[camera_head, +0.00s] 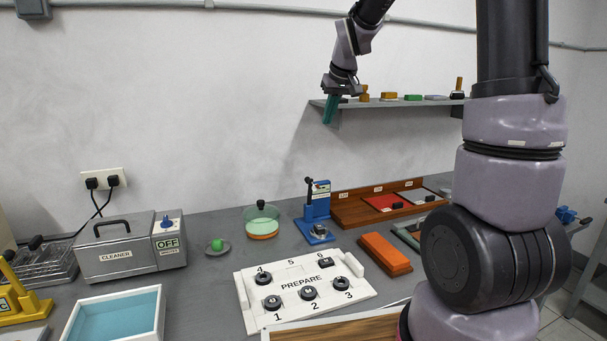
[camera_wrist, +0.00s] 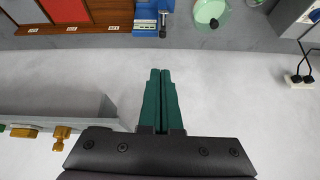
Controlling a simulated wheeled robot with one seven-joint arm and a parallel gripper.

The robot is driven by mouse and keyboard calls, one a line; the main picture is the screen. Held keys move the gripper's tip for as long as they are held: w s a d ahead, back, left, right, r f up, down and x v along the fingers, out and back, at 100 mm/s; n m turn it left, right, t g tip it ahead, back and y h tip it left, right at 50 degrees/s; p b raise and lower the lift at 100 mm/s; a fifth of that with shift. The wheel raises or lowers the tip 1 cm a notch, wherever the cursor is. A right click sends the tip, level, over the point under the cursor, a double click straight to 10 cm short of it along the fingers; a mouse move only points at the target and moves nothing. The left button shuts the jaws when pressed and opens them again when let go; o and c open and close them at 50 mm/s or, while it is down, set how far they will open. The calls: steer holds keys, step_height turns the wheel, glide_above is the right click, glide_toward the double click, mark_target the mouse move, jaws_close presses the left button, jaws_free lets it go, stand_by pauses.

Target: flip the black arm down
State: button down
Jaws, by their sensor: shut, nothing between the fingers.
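A blue device (camera_head: 317,211) stands on the grey bench near the wall. A thin black arm (camera_head: 308,189) with a rounded tip stands upright at its left side.
A wall shelf (camera_head: 375,104) with small items is close to my gripper. A wooden tray (camera_head: 350,211) stands right of the device, and a green-lidded glass dish (camera_head: 262,220) left. A white PREPARE board (camera_head: 300,284) and an orange block (camera_head: 386,253) lie in front.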

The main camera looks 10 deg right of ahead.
steer(key=w+a+f+n, duration=0.2)
steer(key=w+a+f, duration=0.2)
steer(key=w+f, duration=0.8)
steer(key=shift+w+a+f+n, duration=0.15)
steer(key=shift+w+f+n, duration=0.05)
steer(key=shift+w+n, duration=0.15)
glide_above(310, 192)
steer(key=w+a, duration=0.1)
steer(key=w, duration=0.3)
step_height(310, 192, down, 9)
steer(key=shift+s+f, duration=0.15)
steer(key=shift+f, duration=0.05)
